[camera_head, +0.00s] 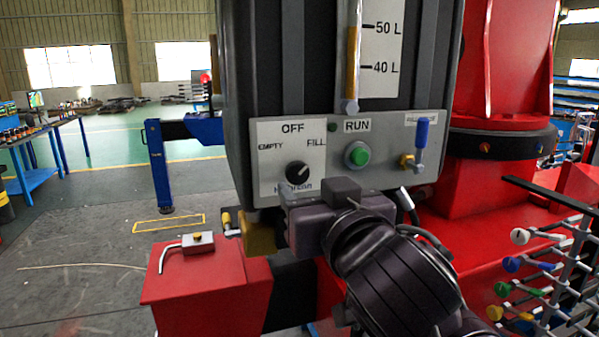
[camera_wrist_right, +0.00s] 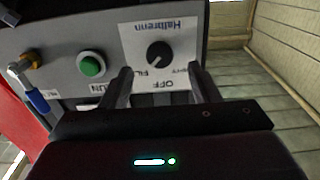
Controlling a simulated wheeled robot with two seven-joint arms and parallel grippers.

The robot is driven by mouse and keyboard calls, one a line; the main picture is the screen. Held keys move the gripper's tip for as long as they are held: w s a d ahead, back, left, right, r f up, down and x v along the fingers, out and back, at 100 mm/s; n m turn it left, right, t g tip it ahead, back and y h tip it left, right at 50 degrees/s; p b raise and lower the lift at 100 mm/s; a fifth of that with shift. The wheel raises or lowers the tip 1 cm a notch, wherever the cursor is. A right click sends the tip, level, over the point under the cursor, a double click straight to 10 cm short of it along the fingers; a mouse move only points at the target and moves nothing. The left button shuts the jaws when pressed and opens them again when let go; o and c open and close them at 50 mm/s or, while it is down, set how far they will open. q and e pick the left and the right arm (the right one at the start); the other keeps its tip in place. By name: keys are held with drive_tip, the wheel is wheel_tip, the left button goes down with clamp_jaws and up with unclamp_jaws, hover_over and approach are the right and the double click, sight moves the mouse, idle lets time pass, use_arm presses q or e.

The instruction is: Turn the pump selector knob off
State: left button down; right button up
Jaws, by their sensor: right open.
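The pump selector knob (camera_head: 298,172) is a round black knob on a white plate marked OFF, EMPTY and FILL, on the front of a grey panel (camera_head: 385,165). Its pale mark appears to point toward FILL. The knob also shows in the right wrist view (camera_wrist_right: 159,54), where the plate is upside down. My right gripper (camera_head: 312,192) is just below and in front of the knob. In the right wrist view its two fingers (camera_wrist_right: 160,72) are apart and empty, with the knob lying between and beyond their tips. My left gripper is not in view.
A green RUN button (camera_head: 358,154) and a blue-handled valve (camera_head: 421,137) sit right of the knob. A red box with a bent metal lever (camera_head: 172,253) stands below left. A rack with coloured knobs (camera_head: 545,270) is at the right. Open floor lies left.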

sight(299, 176)
drive_tip(key=p+x, duration=0.1)
drive_tip(key=x, duration=0.3)
drive_tip(key=shift+w+r, duration=0.1)
drive_tip(key=shift+w, duration=0.05)
drive_tip(key=shift+w+a, duration=0.15)
drive_tip(key=shift+w, duration=0.5)
drive_tip(key=c, duration=1)
drive_tip(key=shift+o, duration=0.2)
